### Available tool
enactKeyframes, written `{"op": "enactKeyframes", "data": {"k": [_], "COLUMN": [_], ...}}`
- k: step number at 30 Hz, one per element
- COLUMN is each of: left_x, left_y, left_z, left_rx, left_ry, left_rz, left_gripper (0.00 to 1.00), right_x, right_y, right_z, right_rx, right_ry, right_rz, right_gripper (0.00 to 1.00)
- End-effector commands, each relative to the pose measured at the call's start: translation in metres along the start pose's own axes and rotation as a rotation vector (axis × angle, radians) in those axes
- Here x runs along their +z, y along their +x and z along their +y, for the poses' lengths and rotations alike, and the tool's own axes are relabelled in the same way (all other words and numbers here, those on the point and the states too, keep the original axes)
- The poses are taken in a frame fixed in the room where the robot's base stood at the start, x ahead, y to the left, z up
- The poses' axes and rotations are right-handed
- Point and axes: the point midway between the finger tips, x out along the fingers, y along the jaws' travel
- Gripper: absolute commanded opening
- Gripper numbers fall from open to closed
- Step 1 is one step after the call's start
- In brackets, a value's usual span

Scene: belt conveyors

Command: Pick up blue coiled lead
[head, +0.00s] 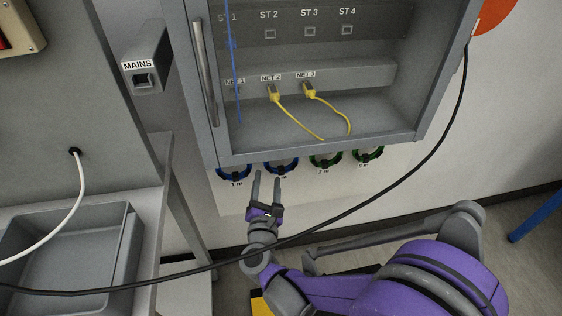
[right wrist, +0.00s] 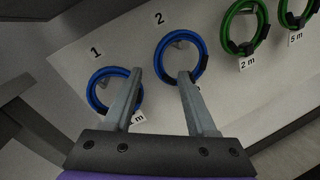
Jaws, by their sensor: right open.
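Two blue coiled leads hang side by side on the wall panel under the cabinet. The left blue lead (head: 221,175) hangs under the number 1 in the right wrist view (right wrist: 92,92). The right blue lead (head: 295,170) hangs under the number 2 in the right wrist view (right wrist: 205,56). My right gripper (head: 266,176) is open and empty, below and in front of them. In the right wrist view its fingers (right wrist: 160,76) point up between the two coils. The left finger overlaps the left coil, and the right finger overlaps the lower edge of the right coil. My left gripper is not in view.
Green coiled leads (head: 325,152) hang to the right, tagged 2 m and 5 m. The open cabinet (head: 300,152) with yellow leads (head: 295,118) is above. A black cable (head: 400,175) crosses in front of the wall. A grey tray (head: 120,240) stands at the left.

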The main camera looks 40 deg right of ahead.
Motion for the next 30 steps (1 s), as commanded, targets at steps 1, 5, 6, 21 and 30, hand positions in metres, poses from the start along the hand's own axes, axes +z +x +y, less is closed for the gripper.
{"op": "enactKeyframes", "data": {"k": [1,5,6,21,30], "left_x": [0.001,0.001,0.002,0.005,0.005], "left_y": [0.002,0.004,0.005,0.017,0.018], "left_z": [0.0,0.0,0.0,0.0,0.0], "left_rx": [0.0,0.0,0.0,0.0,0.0], "left_ry": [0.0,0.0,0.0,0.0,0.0], "left_rz": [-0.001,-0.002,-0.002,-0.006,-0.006], "left_gripper": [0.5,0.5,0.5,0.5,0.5], "right_x": [0.0,-0.001,-0.001,-0.005,-0.004], "right_y": [0.009,0.03,0.036,0.086,0.102], "right_z": [-0.002,-0.002,-0.002,0.001,0.002], "right_rx": [-0.008,-0.006,-0.007,-0.004,-0.001], "right_ry": [0.007,0.007,0.006,0.003,0.004], "right_rz": [-0.004,-0.003,-0.004,-0.002,0.0], "right_gripper": [0.57,0.57,0.57,0.57,0.57]}}
